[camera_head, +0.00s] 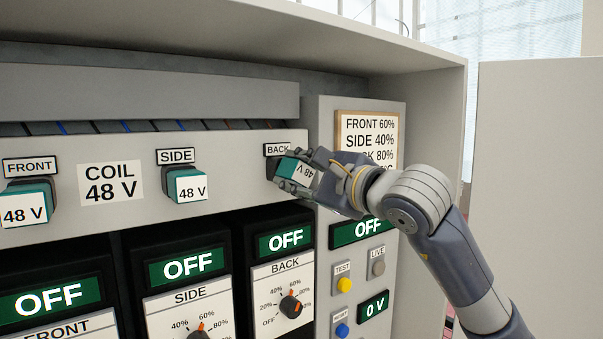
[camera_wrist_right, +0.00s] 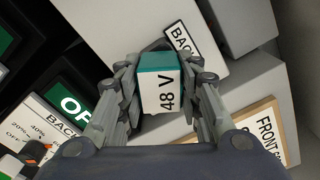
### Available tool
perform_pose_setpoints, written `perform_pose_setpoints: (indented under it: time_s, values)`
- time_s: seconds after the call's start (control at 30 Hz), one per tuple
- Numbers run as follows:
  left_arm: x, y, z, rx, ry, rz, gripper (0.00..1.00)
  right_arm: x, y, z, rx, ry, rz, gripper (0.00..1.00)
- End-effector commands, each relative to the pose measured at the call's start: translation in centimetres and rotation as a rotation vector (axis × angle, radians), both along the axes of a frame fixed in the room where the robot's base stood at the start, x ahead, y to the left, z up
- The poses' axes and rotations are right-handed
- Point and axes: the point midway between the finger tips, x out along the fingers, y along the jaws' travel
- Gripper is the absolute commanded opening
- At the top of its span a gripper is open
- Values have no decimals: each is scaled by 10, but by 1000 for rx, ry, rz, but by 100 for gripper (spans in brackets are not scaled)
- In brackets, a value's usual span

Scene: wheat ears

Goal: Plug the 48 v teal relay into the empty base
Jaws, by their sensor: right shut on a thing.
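The 48 V teal relay (camera_head: 297,170) is between the fingers of my right gripper (camera_head: 296,178), which is shut on it. In the right wrist view the relay (camera_wrist_right: 160,82) shows its teal top and white 48 V face between both fingers (camera_wrist_right: 160,95). It is at the base labelled BACK (camera_head: 277,150); the base is mostly hidden, and I cannot tell whether the relay is seated. Teal 48 V relays sit in the FRONT (camera_head: 25,203) and SIDE (camera_head: 186,184) positions. My left gripper is not in view.
A COIL 48 V label (camera_head: 111,185) is on the grey panel. Below are dark modules with OFF displays (camera_head: 285,242) and dials (camera_head: 291,306). A control column at right has TEST (camera_head: 344,285) and LIVE (camera_head: 378,267) parts and a 0 V display (camera_head: 373,306). The cabinet's side wall (camera_head: 440,130) stands beside my right arm.

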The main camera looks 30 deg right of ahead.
Motion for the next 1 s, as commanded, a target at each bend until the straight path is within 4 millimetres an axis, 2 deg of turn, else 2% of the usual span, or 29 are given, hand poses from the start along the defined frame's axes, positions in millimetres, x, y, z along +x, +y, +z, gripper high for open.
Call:
perform_pose_setpoints:
  time_s: [0.1,0.13,0.2,0.23,0.53,0.67,0.77,1.0]
  values:
    - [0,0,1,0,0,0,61,2,0,1,0,-2,0,8]
    - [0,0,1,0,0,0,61,2,0,1,0,-2,0,37]
    - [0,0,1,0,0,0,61,2,0,1,0,-2,0,53]
    - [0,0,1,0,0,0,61,2,0,1,0,-2,0,56]
    - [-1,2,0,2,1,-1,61,2,0,0,0,0,0,56]
    - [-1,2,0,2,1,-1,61,-5,-1,0,0,-2,-1,56]
    - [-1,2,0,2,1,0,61,-20,-3,0,-4,-2,-2,56]
    - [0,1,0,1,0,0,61,-72,-7,-1,-3,0,-4,56]
